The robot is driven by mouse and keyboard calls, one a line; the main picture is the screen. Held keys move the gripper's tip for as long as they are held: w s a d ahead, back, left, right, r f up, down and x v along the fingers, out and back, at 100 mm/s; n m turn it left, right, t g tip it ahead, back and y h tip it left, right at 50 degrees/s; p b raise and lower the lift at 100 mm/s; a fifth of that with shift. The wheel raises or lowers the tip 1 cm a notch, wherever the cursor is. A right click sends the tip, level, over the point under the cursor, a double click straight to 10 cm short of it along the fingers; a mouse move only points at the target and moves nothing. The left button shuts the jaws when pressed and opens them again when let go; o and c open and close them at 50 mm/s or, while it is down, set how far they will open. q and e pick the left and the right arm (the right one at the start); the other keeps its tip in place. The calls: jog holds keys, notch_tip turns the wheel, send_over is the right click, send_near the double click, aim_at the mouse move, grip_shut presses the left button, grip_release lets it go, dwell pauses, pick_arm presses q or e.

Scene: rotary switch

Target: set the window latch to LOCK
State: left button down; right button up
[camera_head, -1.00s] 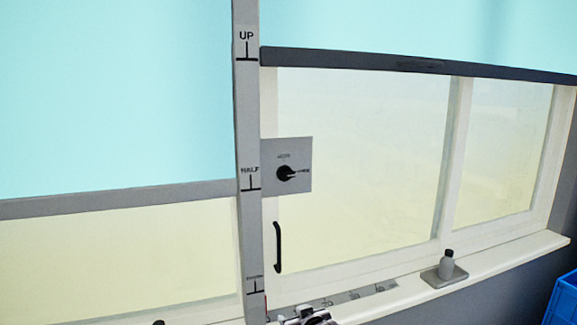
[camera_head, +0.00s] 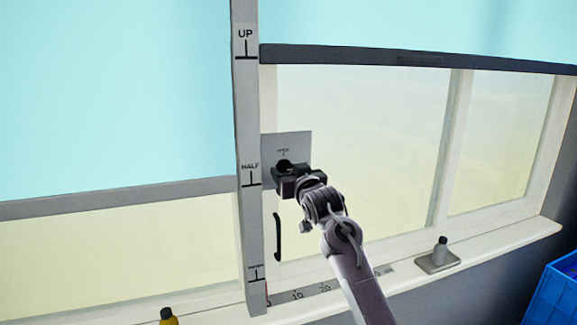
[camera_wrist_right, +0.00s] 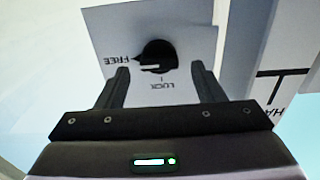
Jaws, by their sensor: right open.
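The window latch is a black rotary knob (camera_wrist_right: 158,50) on a grey square plate (camera_head: 270,144) on the window frame. In the right wrist view its pointed end faces the word FREE at the left, and the LOCK mark lies below the knob. My right gripper (camera_wrist_right: 160,68) is open, one finger on each side of the knob in that view; I cannot tell whether they touch it. In the head view my right gripper (camera_head: 284,174) covers part of the knob and plate. My left gripper is not in view.
A grey post (camera_head: 248,110) with UP and HALF marks stands just left of the plate. A black handle (camera_head: 277,238) is below it.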

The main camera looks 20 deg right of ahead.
jog(key=shift+w, duration=0.7)
jog(key=shift+c, duration=0.3)
jog(key=c, duration=0.9)
